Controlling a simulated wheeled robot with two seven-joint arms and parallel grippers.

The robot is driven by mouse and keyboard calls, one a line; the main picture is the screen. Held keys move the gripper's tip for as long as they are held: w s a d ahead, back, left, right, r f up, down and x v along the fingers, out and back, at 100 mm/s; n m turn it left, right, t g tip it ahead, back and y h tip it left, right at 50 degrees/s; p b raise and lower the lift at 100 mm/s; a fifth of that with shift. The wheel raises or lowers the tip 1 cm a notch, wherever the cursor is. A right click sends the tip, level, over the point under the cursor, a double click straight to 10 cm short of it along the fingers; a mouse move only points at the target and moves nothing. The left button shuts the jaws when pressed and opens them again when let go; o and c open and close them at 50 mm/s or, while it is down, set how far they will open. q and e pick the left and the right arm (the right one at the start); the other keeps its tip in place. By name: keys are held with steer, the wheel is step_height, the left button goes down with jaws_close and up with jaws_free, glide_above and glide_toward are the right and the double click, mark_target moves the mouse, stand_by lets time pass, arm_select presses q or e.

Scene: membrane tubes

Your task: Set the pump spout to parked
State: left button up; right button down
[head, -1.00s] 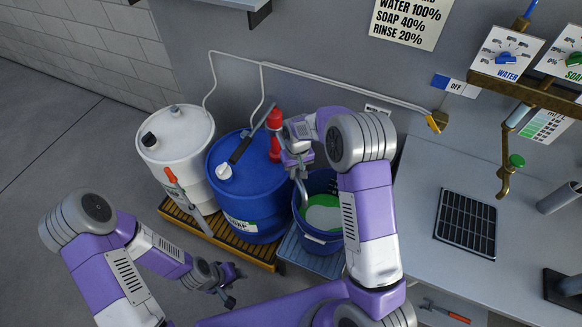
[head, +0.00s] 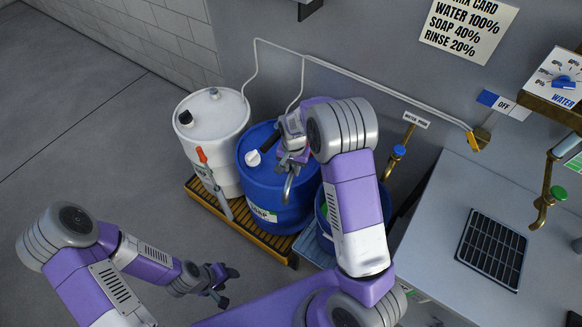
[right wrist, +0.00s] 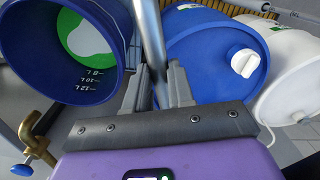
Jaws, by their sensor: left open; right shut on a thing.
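The pump spout (head: 288,188) is a curved grey metal tube whose bent end hangs in front of the blue soap drum's right side. My right gripper (head: 293,164) is shut on it. In the right wrist view the spout (right wrist: 151,40) runs up between the fingers (right wrist: 158,85), between bucket and drum. The blue soap drum (head: 262,180) has a white cap and a dark bar on top. The pump body is hidden behind my right arm in the head view. My left gripper (head: 222,285) is open and empty, low at the left, away from the drums.
The blue bucket (right wrist: 112,20) with a green-and-white inside is beside the drum, partly behind my right arm. A white drum (head: 212,115) stands left, on a slatted wooden pallet (head: 248,232). A brass water tap (head: 398,152) and the grey counter (head: 440,220) are right.

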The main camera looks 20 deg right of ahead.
steer(key=shift+w, duration=0.1)
steer(key=c, duration=1)
jaws_free()
step_height(320, 180, up, 8)
steer(key=shift+f+p, duration=0.15)
steer(key=shift+p, duration=0.25)
steer(key=shift+c, duration=0.4)
